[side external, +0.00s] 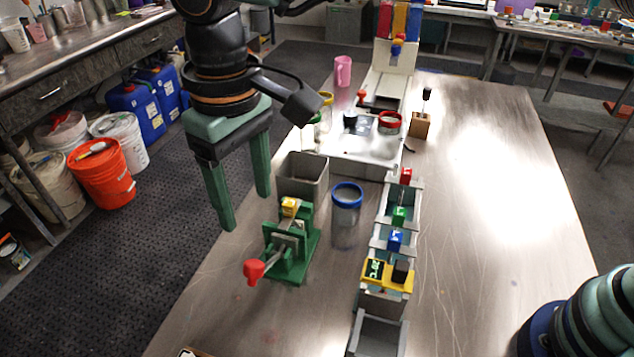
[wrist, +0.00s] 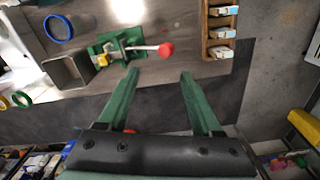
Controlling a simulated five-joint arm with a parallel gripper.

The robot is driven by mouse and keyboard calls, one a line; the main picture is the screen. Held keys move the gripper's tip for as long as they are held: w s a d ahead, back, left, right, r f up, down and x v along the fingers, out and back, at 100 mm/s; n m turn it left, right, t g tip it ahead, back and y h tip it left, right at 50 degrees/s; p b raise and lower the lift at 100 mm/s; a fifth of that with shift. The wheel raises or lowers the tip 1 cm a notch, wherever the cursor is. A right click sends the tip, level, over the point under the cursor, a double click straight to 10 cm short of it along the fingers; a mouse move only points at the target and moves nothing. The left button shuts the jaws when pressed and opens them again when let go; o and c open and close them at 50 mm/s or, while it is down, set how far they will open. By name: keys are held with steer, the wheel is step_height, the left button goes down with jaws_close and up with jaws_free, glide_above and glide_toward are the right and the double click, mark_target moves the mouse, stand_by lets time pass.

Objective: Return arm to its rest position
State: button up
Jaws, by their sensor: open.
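My gripper (side external: 245,212) hangs with its two green fingers pointing down, spread apart with nothing between them. In the side view it is at the left edge of the metal table (side external: 480,190), left of the grey square bin (side external: 302,175) and the green clamp-like device (side external: 292,252) with a red-knobbed lever. In the wrist view the open fingers (wrist: 160,72) show over the dark floor mat, beyond the table edge. The green device (wrist: 112,48) and the grey bin (wrist: 70,70) stand apart from the fingers there.
A blue-rimmed clear jar (side external: 346,215) stands right of the device. A grey rack (side external: 385,285) with colored blocks runs down the table. A wooden tray (wrist: 206,30) holds several pale-and-blue items. Buckets (side external: 102,180) stand on the floor at left. The table's right side is largely clear.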

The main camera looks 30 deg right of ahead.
steer(key=w+d+r+m+t+y, duration=0.1)
steer(key=w+d+r, duration=0.15)
steer(key=d, duration=0.65)
steer(key=w+d+r+m+t, duration=0.1)
steer(key=d+r+m, duration=0.15)
steer(key=d, duration=0.65)
steer(key=s+d+f+t, duration=0.1)
steer(key=s+d, duration=0.1)
steer(key=d, duration=0.4)
steer(key=s+d+m+t, duration=0.1)
steer(key=s+d, duration=0.2)
steer(key=d, duration=0.4)
steer(key=s+d+f+m+t+h, duration=0.1)
steer(key=s+d, duration=0.2)
steer(key=d, duration=0.3)
steer(key=shift+d+f, duration=0.15)
steer(key=shift+f, duration=0.15)
